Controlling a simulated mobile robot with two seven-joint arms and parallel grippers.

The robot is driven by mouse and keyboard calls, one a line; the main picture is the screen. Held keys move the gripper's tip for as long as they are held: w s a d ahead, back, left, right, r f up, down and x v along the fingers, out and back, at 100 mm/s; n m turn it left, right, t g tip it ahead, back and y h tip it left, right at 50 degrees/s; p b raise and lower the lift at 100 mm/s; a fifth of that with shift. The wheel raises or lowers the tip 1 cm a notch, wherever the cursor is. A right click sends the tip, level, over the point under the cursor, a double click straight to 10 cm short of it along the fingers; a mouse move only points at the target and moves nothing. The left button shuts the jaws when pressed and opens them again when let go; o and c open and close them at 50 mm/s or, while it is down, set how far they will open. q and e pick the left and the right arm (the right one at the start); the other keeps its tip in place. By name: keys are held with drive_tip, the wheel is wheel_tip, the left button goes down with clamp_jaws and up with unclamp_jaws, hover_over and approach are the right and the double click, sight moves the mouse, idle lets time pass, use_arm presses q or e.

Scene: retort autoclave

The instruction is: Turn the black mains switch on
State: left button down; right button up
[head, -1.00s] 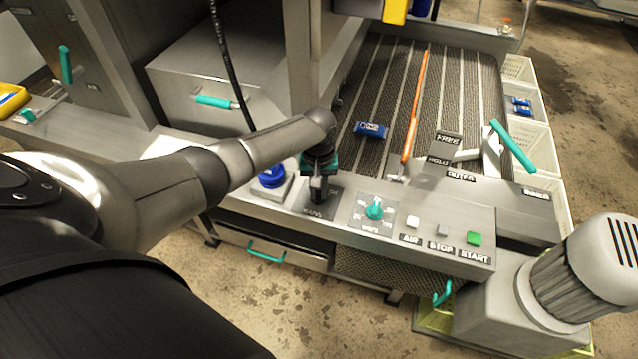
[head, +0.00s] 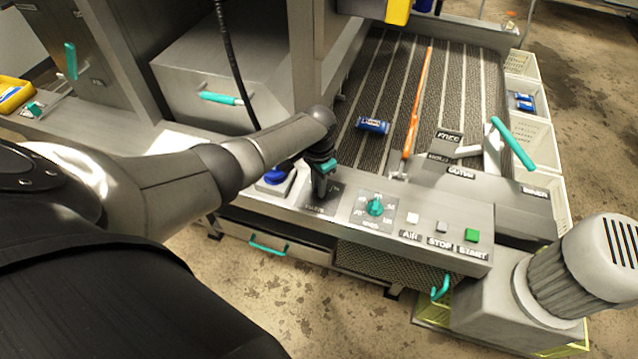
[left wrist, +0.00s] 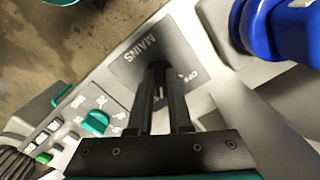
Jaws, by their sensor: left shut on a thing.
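The mains plate (head: 318,209), a dark plate on the metal control ledge, also shows in the left wrist view (left wrist: 129,66) with the word MAINS. My left gripper (head: 319,197) reaches down onto this plate. In the left wrist view its two dark fingers (left wrist: 163,78) are close together over the plate's middle, shut on the black mains switch. The fingers hide nearly all of the switch, so its exact angle cannot be told. Part of a white marking shows beside the fingers. My right gripper is not in view.
A blue knob (head: 275,176) stands just left of the plate and shows large in the left wrist view (left wrist: 284,30). A teal rotary knob (head: 375,207) and the AIR, STOP and green START (head: 471,235) buttons lie to the right.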

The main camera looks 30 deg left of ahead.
use_arm(q)
drive_tip(key=shift+m, duration=1.2)
drive_tip(key=shift+w, duration=0.1)
drive_tip(key=c, duration=0.8)
unclamp_jaws()
drive_tip(key=shift+c, duration=0.2)
drive_tip(key=shift+r, duration=0.6)
wheel_tip(320, 180, up, 14)
drive_tip(key=p, duration=0.3)
drive_tip(key=shift+p, duration=0.4)
